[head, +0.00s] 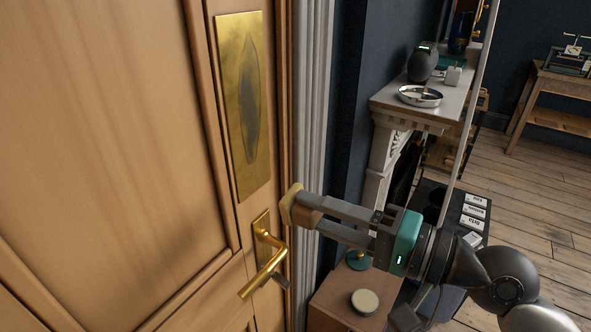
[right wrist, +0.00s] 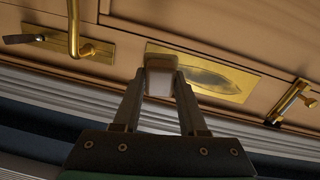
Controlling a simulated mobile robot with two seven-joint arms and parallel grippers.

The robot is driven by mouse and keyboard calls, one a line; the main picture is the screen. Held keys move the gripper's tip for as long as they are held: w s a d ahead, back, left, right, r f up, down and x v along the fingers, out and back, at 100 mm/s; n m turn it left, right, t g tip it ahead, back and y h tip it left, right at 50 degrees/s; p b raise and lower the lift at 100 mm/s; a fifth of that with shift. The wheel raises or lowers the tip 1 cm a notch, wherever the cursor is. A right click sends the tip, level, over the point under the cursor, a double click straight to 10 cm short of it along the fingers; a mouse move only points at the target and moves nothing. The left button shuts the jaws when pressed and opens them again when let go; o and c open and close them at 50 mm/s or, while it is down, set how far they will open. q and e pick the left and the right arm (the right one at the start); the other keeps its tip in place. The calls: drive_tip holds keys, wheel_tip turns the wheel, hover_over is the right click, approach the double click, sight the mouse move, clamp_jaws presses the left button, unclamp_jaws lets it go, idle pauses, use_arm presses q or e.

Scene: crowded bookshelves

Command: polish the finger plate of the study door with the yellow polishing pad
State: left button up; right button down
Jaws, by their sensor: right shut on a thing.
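The brass finger plate (head: 245,165) is fixed upright on the wooden door (head: 120,130), with a dark, dull oval patch in its middle. It also shows in the right wrist view (right wrist: 235,90). My right gripper (head: 298,206) is shut on the yellow polishing pad (head: 288,205), which sits between the fingertips. In the head view the pad is below and right of the plate, by the door's edge. In the right wrist view the pad (right wrist: 159,62) overlaps the plate's near end. I cannot tell whether it touches the door. My left gripper is out of view.
A brass lever handle (head: 263,272) is just below the pad. The white door frame (head: 313,90) stands close on the right. A low cabinet (head: 330,302) with a round pale-topped tin (head: 365,301) lies under my arm. A mantel shelf (head: 447,108) holds a metal dish (head: 420,96).

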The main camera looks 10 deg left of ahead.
sight(293, 186)
drive_tip(key=shift+w+r, duration=0.3)
drive_tip(key=shift+r, duration=0.25)
drive_tip(key=shift+w+a+r+t, duration=0.1)
drive_tip(key=shift+w+a+t, duration=0.05)
drive_tip(key=shift+t, duration=0.25)
drive_tip(key=shift+w+a+r+p, duration=0.1)
drive_tip(key=shift+w+a+p, duration=0.1)
drive_tip(key=shift+a+p, duration=0.45)
drive_tip(key=p+x, duration=0.2)
drive_tip(key=shift+w+a, duration=0.1)
drive_tip(key=shift+a, duration=0.15)
drive_tip(key=shift+p+x, duration=0.3)
drive_tip(key=shift+x, duration=0.75)
drive_tip(key=shift+w+a, duration=0.25)
drive_tip(key=shift+a, duration=0.4)
